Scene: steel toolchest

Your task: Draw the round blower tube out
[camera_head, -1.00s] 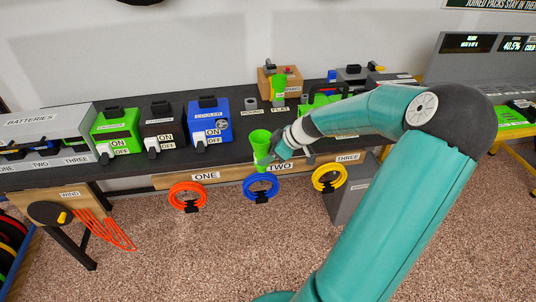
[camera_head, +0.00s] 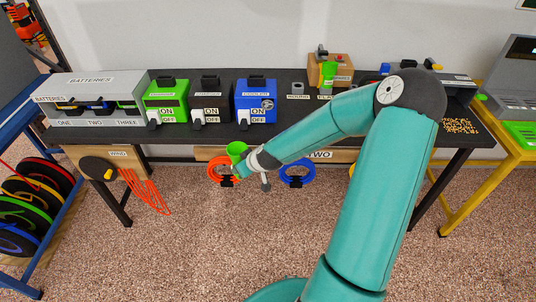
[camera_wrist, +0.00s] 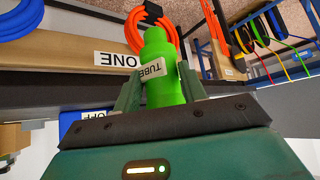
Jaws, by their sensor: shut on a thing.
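My gripper (camera_wrist: 160,92) is shut on a green tube (camera_wrist: 162,60), labelled TUBE in the wrist view. Its jaws lie on both sides of the tube. In the head view the green tube (camera_head: 237,149) is held in front of the bench's front edge, near the sign ONE and the orange coil, with my gripper (camera_head: 242,166) partly hiding it. A grey holder labelled ROUND (camera_head: 297,88) stands on the bench top with no tube visible in it. Another green piece (camera_head: 327,74) stands beside it at the label FLAT.
The dark bench (camera_head: 225,139) carries a green box (camera_head: 165,99), a black box (camera_head: 210,100), a blue box (camera_head: 256,100) and a grey battery rack (camera_head: 92,88). Orange (camera_head: 212,172) and blue (camera_head: 297,174) coils hang below its edge. The floor in front is clear.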

